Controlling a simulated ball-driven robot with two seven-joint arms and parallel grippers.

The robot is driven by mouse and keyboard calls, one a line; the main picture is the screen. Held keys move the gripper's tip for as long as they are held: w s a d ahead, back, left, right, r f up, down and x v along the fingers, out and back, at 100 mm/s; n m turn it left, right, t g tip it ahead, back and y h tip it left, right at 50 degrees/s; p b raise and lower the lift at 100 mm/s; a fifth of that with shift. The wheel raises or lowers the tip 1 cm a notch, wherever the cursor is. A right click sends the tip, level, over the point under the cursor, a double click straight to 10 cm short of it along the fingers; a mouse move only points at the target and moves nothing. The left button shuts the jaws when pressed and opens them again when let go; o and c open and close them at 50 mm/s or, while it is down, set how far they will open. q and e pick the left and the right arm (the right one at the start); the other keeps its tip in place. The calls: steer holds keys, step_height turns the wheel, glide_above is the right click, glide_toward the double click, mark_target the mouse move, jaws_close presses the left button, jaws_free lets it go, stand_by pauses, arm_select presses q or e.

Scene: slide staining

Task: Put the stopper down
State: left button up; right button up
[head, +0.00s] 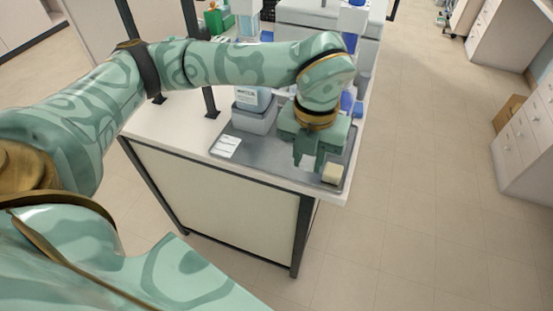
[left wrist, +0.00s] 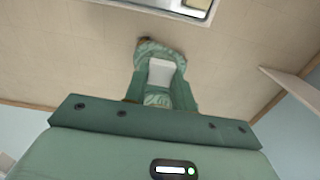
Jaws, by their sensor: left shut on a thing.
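My left gripper (head: 307,163) hangs over the front part of the grey tray (head: 280,172), fingers pointing down. It is shut on a small pale piece, the stopper (left wrist: 160,72), which shows between the green fingers in the left wrist view. In the head view the fingers mostly hide the stopper, and I cannot tell whether it touches the tray. My right gripper is in neither view.
A small beige block (head: 332,174) sits at the tray's front right corner, just right of my left gripper. A white label card (head: 226,146) lies at the tray's left. Blue items (head: 347,101) stand at the back right.

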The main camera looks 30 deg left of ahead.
arm_select(q)
steer(key=w+a+f+b, duration=0.1)
steer(key=w+a+f, duration=0.3)
steer(key=a, duration=0.4)
steer(key=b, duration=0.2)
glide_above(276, 162)
steer(key=f, duration=0.5)
steer(key=shift+s+d, duration=0.2)
steer(key=shift+d, duration=0.15)
steer(key=shift+w+a+f, duration=0.1)
steer(key=shift+a+f, duration=0.05)
steer(key=shift+f, duration=0.05)
steer(key=f, duration=0.2)
steer(key=f+b, duration=0.1)
steer(key=shift+w+a+f, duration=0.15)
steer(key=shift+a+f, duration=0.1)
steer(key=shift+f, duration=0.15)
steer(key=shift+r, duration=0.1)
steer(key=o, duration=0.9)
steer(key=shift+o, duration=0.2)
